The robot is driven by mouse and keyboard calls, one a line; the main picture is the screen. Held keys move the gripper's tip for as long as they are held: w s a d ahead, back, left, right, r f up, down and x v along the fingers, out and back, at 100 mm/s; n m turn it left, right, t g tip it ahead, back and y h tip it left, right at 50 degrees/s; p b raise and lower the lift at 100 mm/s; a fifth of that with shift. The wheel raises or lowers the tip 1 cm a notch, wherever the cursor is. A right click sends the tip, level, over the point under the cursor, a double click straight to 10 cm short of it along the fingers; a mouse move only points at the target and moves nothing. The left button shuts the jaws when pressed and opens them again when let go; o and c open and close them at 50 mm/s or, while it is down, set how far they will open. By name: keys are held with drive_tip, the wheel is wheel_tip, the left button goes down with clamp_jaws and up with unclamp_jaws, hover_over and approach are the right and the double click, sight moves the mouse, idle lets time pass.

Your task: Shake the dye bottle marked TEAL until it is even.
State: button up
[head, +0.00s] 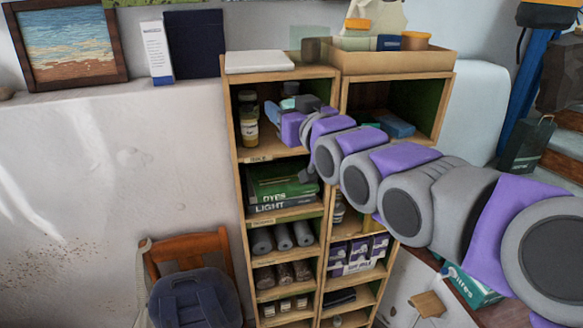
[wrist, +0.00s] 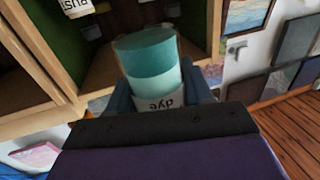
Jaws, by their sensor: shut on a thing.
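My gripper (wrist: 160,98) is shut on a clear dye bottle (wrist: 150,58), with one finger on each side of it. The bottle shows two tones, a darker teal band and a paler teal band nearer the label. Its white label reads "dye" and appears turned over in the wrist view; the rest of the label is hidden by my gripper, so I cannot read a colour name. In the head view my gripper (head: 288,112) is in front of the upper left shelf compartment, and the bottle is mostly hidden there.
The wooden shelf unit (head: 243,180) surrounds my gripper closely. A jar with a yellowish content (head: 250,130) stands in the same compartment, left of my gripper. Green dye boxes (head: 280,183) lie below. A chair with a blue bag (head: 195,295) stands at lower left. The wall left is open.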

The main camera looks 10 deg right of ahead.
wheel_tip(320, 180, down, 13)
wheel_tip(320, 180, up, 14)
drive_tip(key=shift+r, duration=0.1)
wheel_tip(320, 180, down, 14)
drive_tip(key=f, duration=0.1)
drive_tip(key=shift+r, duration=7.5)
wheel_tip(320, 180, down, 14)
drive_tip(key=shift+f, duration=0.1)
